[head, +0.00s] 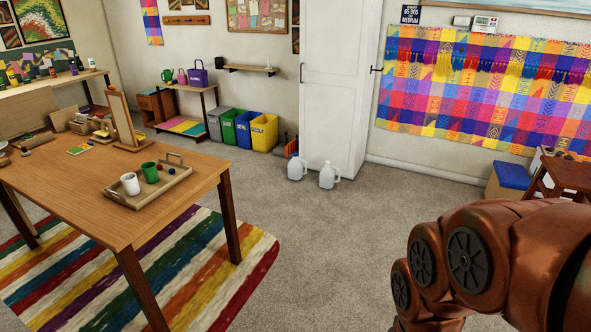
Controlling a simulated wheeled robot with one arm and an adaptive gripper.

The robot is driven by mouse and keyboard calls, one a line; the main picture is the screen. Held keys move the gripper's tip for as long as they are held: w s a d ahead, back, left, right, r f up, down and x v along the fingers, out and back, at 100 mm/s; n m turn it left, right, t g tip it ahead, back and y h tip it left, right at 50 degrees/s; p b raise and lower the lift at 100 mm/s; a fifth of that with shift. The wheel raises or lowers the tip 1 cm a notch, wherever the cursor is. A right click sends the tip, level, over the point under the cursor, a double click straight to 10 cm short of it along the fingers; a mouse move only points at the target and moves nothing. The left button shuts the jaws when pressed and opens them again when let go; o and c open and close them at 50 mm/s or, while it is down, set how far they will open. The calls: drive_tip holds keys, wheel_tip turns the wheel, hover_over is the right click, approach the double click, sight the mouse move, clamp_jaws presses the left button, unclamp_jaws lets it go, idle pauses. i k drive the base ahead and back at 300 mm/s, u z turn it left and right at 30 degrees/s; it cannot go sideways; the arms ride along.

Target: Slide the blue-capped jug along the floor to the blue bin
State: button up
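Two pale, translucent jugs with handles stand upright on the floor in front of the tall white cabinet. One jug (297,168) is on the left and the other jug (329,177) is just right of it and a little nearer. The blue bin (243,131) stands against the back wall, in a row between a green bin (229,128) and a yellow bin (264,134). My arm shows at the lower right, but my gripper is out of view.
A wooden table (75,215) with a tray (150,190) and cups stands at the left over a striped rug (190,260). The white cabinet (333,90) is behind the jugs. A blue-topped box (511,175) is at the right. The carpet (300,240) between is clear.

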sight(294, 169)
drive_tip(key=u, duration=0.05)
drive_tip(key=i, duration=5.8)
drive_tip(key=u, duration=1.6)
drive_tip(key=i, duration=1)
drive_tip(key=z, duration=2.05)
